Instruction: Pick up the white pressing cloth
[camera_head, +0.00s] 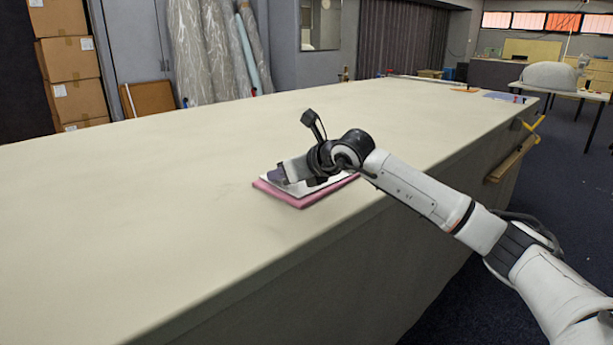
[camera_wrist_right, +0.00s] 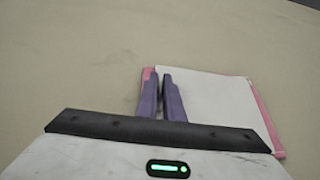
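The white pressing cloth (camera_wrist_right: 210,96) lies flat on a slightly larger pink cloth (camera_wrist_right: 262,112), which shows along its right and left edges. In the head view the white cloth (camera_head: 316,187) and the pink cloth (camera_head: 298,201) lie near the table's front edge, partly hidden by my right gripper (camera_head: 290,175). In the right wrist view the purple fingers of my right gripper (camera_wrist_right: 161,80) are nearly together at the white cloth's left edge, with only a thin gap between them. They appear closed on that edge; the contact itself is hidden. My left gripper is not in view.
The long cream table (camera_head: 150,200) is bare around the cloths, with its front edge close by. A few small items (camera_head: 466,90) lie at its far end. Cardboard boxes (camera_head: 75,75) and wrapped rolls (camera_head: 215,50) stand behind it.

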